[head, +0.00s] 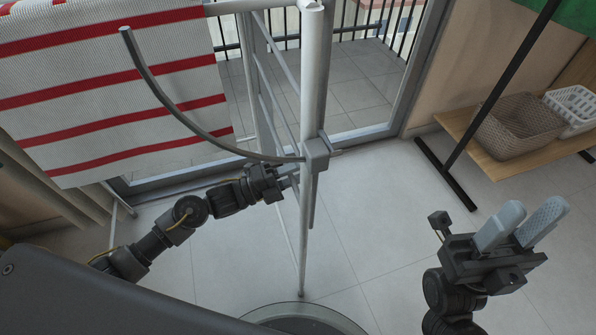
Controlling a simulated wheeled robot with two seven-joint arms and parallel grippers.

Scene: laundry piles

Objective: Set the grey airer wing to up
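The airer's pale upright post (313,75) stands in the middle of the head view. A grey bracket (316,153) is fixed on it, and a curved grey bar (170,103) runs from there up to the left. A frame with slanting rungs (276,100) lies behind the post; I cannot tell for sure which part is the wing. My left gripper (290,180) is at the post just below the bracket. Its fingertips are partly hidden, so its grip is unclear. My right gripper (532,213) is open and empty at the lower right, well away from the airer.
A red-and-white striped towel (110,120) hangs at the upper left. A wooden bench (475,143) with a woven basket (517,127) and a white basket (574,108) stands at the right. A glass door is behind the airer. The tiled floor (385,230) between my grippers is clear.

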